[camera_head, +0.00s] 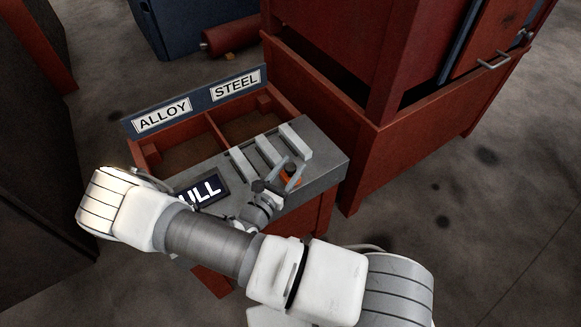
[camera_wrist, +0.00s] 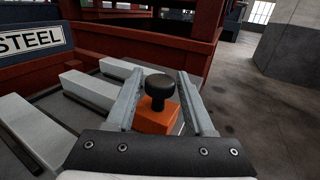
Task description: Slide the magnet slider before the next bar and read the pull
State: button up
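The magnet slider is an orange block with a black knob (camera_wrist: 157,112). In the head view its orange part (camera_head: 291,180) shows at the front of the grey bench top, near the rightmost bar. My gripper (camera_wrist: 160,85) is open, with one finger on each side of the slider's knob. I cannot tell whether either finger touches it. In the head view my gripper (camera_head: 286,174) partly hides the slider. Pale bars lie side by side: a left bar (camera_head: 243,166), a middle bar (camera_head: 268,152) and a right bar (camera_head: 295,141).
Behind the bars are two red bins under an ALLOY sign (camera_head: 162,116) and a STEEL sign (camera_head: 235,86); no bar shows in them. A large red cabinet (camera_head: 340,75) stands close behind and right of the bench. Open floor (camera_head: 480,200) lies to the right.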

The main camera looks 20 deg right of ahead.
grip_shut()
dwell(1.1)
